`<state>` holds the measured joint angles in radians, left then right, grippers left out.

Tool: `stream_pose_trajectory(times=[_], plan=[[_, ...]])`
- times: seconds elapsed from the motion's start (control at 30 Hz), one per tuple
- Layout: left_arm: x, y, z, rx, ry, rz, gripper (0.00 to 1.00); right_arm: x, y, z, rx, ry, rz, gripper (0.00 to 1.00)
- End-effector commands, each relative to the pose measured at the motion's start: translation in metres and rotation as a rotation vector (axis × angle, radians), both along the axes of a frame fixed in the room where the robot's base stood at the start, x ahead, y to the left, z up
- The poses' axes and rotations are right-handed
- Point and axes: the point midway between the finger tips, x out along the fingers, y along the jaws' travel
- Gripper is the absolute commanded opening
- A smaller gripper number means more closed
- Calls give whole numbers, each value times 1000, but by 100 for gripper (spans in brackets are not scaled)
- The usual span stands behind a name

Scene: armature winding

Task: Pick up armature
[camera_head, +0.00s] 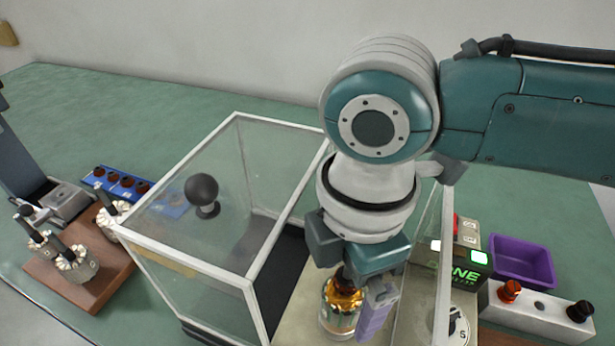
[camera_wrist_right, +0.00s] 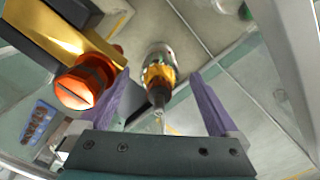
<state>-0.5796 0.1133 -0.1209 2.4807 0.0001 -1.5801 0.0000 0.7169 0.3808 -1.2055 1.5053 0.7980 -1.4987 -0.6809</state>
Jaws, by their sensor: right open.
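In the head view only one finger shows clearly beside the armature. My left gripper is not in view.
The enclosure (camera_head: 185,252) has a white frame and a black-knobbed lid. An orange bolt (camera_wrist_right: 84,82) on a gold bar sits close to one finger. A lit control box (camera_head: 462,265), purple bin (camera_head: 522,262) and button box (camera_head: 540,310) stand right. A wooden board (camera_head: 88,290) holds parts left.

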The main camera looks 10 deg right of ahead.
Motion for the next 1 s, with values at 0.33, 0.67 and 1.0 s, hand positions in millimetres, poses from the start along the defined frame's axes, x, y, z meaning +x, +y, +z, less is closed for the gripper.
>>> stream_pose_trajectory(times=[0.33, 0.67, 1.0], plan=[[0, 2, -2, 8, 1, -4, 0, 0, 0, -10, 0, -2, 1, 95], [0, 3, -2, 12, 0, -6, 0, 0, 0, -10, 0, -2, 1, 58], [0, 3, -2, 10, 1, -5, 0, 0, 0, -10, 0, -1, 1, 20]])
